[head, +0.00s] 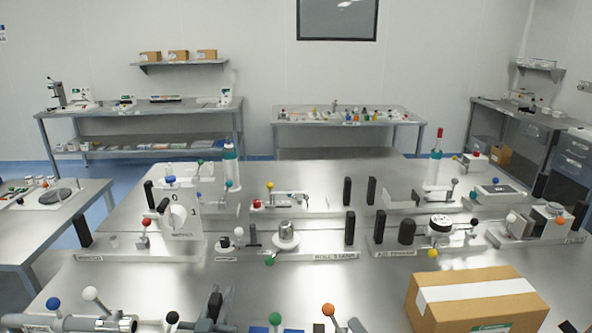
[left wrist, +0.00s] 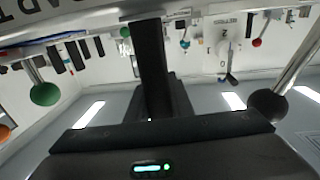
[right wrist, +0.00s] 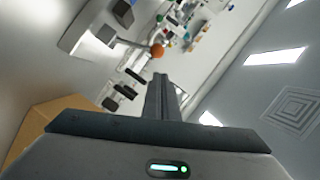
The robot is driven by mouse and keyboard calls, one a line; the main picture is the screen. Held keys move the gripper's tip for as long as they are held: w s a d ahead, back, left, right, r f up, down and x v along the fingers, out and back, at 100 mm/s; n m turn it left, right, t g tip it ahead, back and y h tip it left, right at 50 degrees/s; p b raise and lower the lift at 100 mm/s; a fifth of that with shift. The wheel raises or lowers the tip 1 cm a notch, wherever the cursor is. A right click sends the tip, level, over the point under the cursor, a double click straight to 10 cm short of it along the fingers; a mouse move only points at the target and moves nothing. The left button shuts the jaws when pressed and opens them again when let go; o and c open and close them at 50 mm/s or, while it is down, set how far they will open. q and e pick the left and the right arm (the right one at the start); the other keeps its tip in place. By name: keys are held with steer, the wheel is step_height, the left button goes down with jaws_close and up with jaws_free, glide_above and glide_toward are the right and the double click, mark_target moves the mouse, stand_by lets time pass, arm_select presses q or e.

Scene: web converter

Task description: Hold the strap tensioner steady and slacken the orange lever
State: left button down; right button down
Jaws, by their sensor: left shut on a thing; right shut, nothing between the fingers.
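The orange ball of the lever (head: 328,310) stands at the bottom edge of the head view, on a thin stem; it also shows in the right wrist view (right wrist: 157,50). Most of the strap tensioner's body is cut off below the head view. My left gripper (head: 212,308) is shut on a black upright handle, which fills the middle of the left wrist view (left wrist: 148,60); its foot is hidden. My right gripper (head: 357,326) is shut and empty just right of the orange ball, apart from it. Its closed fingers point forward in the right wrist view (right wrist: 163,95).
A cardboard box (head: 440,299) stands right of my right gripper. A green ball (head: 275,319) lies between the grippers; a dark grey ball (head: 172,317) is left of my left gripper. Several fixtures with black posts (head: 350,228) stand in rows beyond. Bare steel table lies between.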

arm_select(q)
steer(key=shift+f+p, duration=0.3)
steer(key=shift+f, duration=0.05)
stand_by(0.3)
steer(key=c, duration=1.5)
jaws_free()
steer(key=shift+a+r, duration=0.1)
steer(key=shift+r, duration=0.1)
steer(key=shift+r, duration=0.1)
steer(key=s, duration=0.8)
steer(key=s+a, duration=0.1)
steer(key=s, duration=0.2)
steer(key=shift+s+a, duration=0.1)
steer(key=shift+s, duration=0.3)
